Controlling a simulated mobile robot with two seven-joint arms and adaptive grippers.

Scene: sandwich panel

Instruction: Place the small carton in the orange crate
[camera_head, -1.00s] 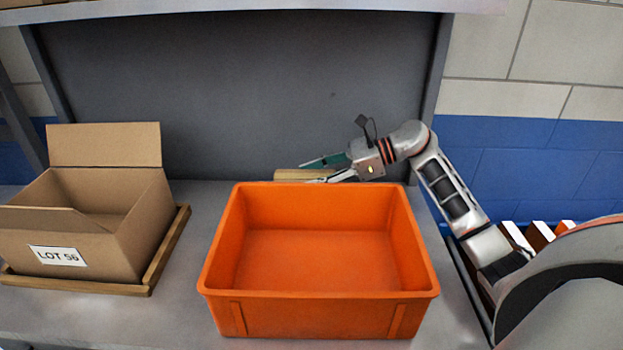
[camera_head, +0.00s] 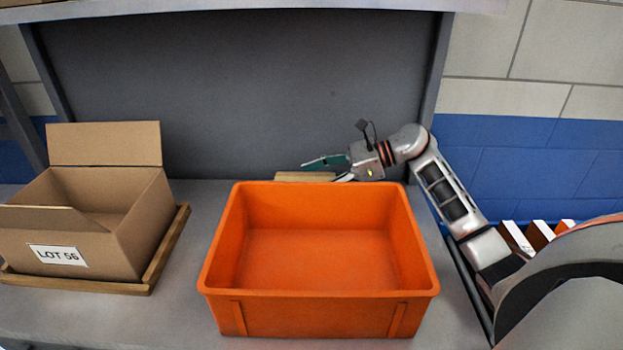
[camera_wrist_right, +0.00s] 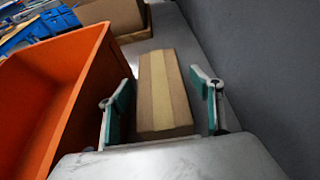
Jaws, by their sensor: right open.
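The orange crate (camera_head: 318,298) stands empty in the middle of the bench in the head view; its side also shows in the right wrist view (camera_wrist_right: 62,95). The small carton (camera_head: 303,176) is tan with a paler tape strip and lies behind the crate, mostly hidden by its back rim. In the right wrist view the small carton (camera_wrist_right: 163,92) lies between the two green-padded fingers. My right gripper (camera_head: 335,168) is open behind the crate, and in the right wrist view its fingers (camera_wrist_right: 165,108) stand on either side of the carton. My left gripper is not in view.
An open cardboard box (camera_head: 75,235) labelled LOT 56 sits on a wooden tray (camera_head: 168,252) at the left. A grey panel (camera_head: 240,90) rises close behind the gripper. Several upright items (camera_head: 530,235) stand at the right beyond the bench edge. The crate's inside is clear.

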